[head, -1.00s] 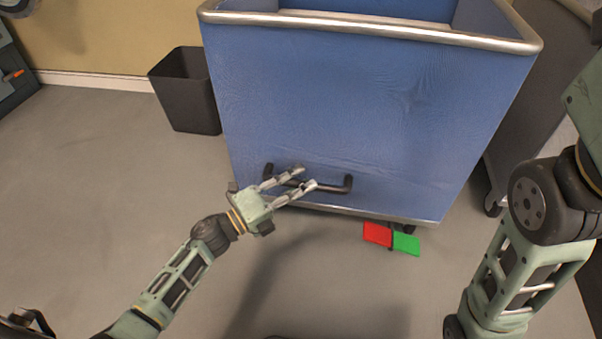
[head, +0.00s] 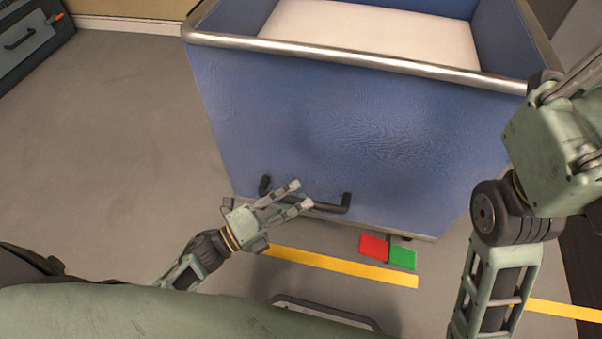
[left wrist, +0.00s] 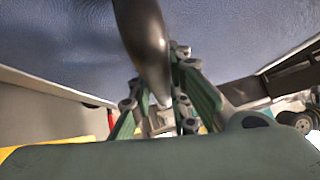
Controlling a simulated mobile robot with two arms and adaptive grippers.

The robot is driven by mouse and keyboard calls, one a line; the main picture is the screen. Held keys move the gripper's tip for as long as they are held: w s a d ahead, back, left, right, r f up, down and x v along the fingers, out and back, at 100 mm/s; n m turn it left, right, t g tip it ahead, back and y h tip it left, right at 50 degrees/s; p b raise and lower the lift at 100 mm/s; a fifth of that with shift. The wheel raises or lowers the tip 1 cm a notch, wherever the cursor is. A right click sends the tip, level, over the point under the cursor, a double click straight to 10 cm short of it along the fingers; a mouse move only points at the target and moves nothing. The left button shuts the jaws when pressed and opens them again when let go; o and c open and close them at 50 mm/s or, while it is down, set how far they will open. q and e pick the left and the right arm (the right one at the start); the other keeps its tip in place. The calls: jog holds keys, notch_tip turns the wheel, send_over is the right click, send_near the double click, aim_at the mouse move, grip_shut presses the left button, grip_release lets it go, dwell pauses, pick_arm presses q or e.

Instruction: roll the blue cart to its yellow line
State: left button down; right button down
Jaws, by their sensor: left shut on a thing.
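The blue cart (head: 320,130) stands in front of me in the head view, with a metal rim and a pale inside. A dark bar handle (head: 333,207) is low on its near face. My left gripper (head: 299,195) is at that handle, its fingers shut around it. The left wrist view shows the dark handle (left wrist: 143,40) between the fingers (left wrist: 172,95). The yellow line (head: 345,267) lies on the floor just in front of the cart's near bottom edge, on my side. My right arm is at the right; its gripper is out of view.
A red pedal (head: 373,247) and a green pedal (head: 402,257) stick out under the cart's near edge. A dark cabinet (head: 30,45) stands at the far left. The floor left of the cart is clear. The yellow line also shows right of my right arm.

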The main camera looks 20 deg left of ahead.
pick_arm(q)
jog(key=s+p, duration=0.1)
jog(key=s, duration=0.6)
jog(key=shift+s+p, duration=0.15)
jog(key=shift+p, duration=0.15)
jog(key=shift+f, duration=0.1)
jog(key=c, duration=1.6)
grip_release()
jog(key=shift+d, duration=0.1)
jog(key=shift+c, duration=0.2)
jog(key=v, duration=1.2)
